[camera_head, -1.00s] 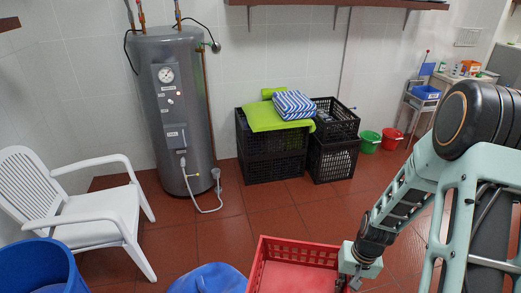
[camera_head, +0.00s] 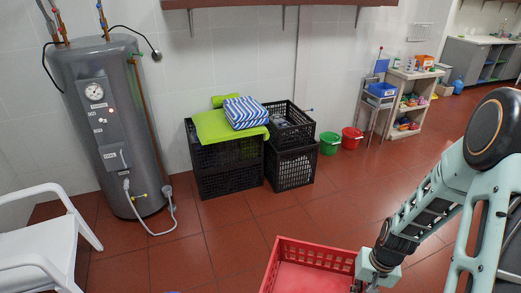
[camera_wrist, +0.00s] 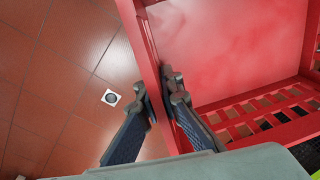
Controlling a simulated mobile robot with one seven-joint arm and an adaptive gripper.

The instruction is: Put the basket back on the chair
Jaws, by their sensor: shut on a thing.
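The red plastic basket (camera_head: 312,268) is at the bottom of the head view, cut off by the frame edge. My gripper (camera_wrist: 158,95) is shut on the basket's wall, one finger on each side of it in the wrist view. The basket's red floor (camera_wrist: 230,50) and slotted side also show there and look empty where visible. The white plastic chair (camera_head: 45,250) is at the far left of the head view, partly cut off, with its visible seat bare. The gap between the basket's underside and the floor cannot be seen.
A grey water heater (camera_head: 112,125) with a hanging hose stands behind the chair. Black crates (camera_head: 228,165) with a green cloth and striped towel (camera_head: 245,112) stand by the wall. Green (camera_head: 330,143) and red buckets (camera_head: 352,138) are beside them. Red tiled floor (camera_head: 205,240) between is clear.

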